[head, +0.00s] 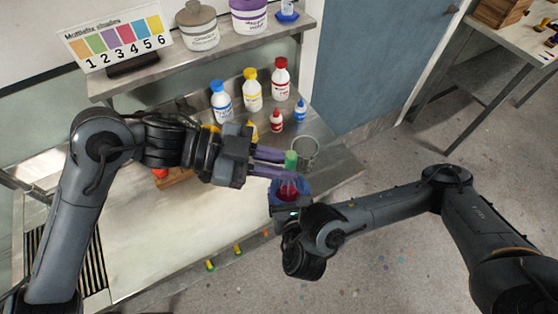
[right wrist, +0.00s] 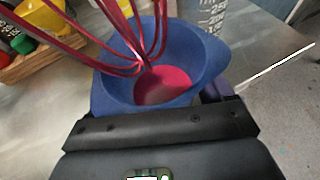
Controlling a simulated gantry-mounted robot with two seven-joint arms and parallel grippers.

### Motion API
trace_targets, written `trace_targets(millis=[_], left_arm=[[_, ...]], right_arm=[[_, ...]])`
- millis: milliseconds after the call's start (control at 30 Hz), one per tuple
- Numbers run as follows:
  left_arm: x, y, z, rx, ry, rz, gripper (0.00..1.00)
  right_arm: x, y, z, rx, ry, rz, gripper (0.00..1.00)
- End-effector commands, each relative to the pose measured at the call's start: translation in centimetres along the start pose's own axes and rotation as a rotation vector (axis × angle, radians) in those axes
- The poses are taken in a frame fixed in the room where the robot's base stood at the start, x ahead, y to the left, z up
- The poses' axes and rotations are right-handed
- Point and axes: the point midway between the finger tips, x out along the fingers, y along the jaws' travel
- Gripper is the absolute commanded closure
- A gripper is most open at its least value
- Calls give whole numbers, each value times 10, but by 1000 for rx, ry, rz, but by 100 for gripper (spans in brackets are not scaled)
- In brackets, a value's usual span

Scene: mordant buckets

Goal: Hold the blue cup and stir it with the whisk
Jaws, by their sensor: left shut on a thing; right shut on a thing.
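The blue cup (head: 277,187) is at the front right edge of the table in the head view, with red liquid inside. It fills the middle of the right wrist view (right wrist: 188,52). My right gripper (head: 287,208) is shut on the cup from the near side; its fingers are mostly hidden. My left gripper (head: 290,165) is shut on the whisk's green handle (head: 291,158), above the cup. The whisk's red wires (right wrist: 135,52) reach down into the cup in the right wrist view, their lower ends at the red liquid (right wrist: 165,86).
A clear beaker (head: 309,148) stands just behind the cup. Bottles with blue (head: 222,103), yellow (head: 252,93) and red (head: 281,82) caps stand farther back, with small bottles before them. A shelf (head: 165,68) overhangs the back. The table's front left (head: 130,235) is largely clear.

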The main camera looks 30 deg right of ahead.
Motion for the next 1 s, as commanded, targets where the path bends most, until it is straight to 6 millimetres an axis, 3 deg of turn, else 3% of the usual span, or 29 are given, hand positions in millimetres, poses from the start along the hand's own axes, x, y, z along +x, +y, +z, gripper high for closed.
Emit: trace_targets(millis=[267, 1000], left_arm=[[-5, -4, -15, 3, 0, -1, 100], [-32, -20, -94, 2, 0, -1, 100]], right_arm=[[0, 0, 0, 1, -1, 0, 56], [0, 0, 0, 0, -1, 0, 56]])
